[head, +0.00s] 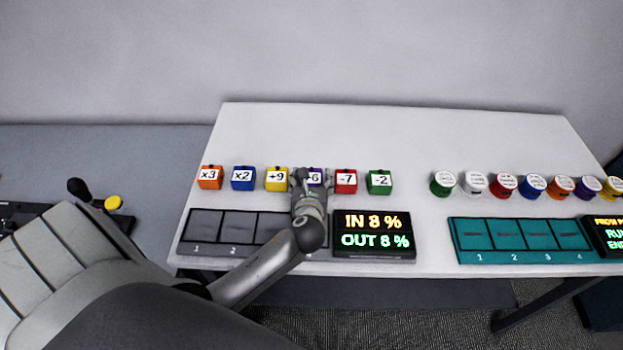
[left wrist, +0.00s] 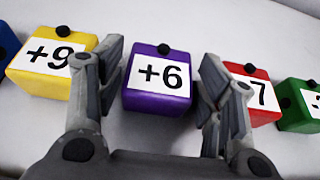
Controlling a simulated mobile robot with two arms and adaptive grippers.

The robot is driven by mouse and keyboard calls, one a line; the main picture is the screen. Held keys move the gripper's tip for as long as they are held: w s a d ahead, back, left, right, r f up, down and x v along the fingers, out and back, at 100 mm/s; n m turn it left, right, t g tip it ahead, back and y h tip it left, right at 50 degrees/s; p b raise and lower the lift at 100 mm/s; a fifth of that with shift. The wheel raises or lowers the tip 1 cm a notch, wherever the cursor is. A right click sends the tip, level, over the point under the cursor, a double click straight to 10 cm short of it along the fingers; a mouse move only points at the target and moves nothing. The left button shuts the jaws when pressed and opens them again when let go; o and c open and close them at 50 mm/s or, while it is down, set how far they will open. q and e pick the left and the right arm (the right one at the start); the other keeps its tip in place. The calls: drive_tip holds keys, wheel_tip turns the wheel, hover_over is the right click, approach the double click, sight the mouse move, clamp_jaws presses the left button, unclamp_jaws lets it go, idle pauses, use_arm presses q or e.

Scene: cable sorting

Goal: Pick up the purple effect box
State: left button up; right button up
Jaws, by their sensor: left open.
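The purple effect box (left wrist: 157,101) has a white "+6" label and a black knob on top. In the left wrist view it sits on the table between the two fingers of my left gripper (left wrist: 160,90), with a gap on each side. The fingers are open and do not appear to touch it. In the head view my left gripper (head: 310,180) reaches over the row and partly hides the purple box (head: 317,176). My right gripper is not in view.
The yellow "+9" box (head: 277,179) and red "-7" box (head: 346,181) stand close on either side. A grey numbered tray (head: 216,246) and a display (head: 374,235) lie in front. Several round spools and a teal tray (head: 470,257) are at the right. The table's back is clear.

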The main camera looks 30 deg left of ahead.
use_arm(q)
drive_tip(key=shift+w+a+f, duration=0.15)
drive_tip(key=shift+w+a, duration=0.05)
drive_tip(key=shift+w, duration=0.1)
drive_tip(key=c, duration=0.8)
drive_tip(key=shift+c, duration=0.2)
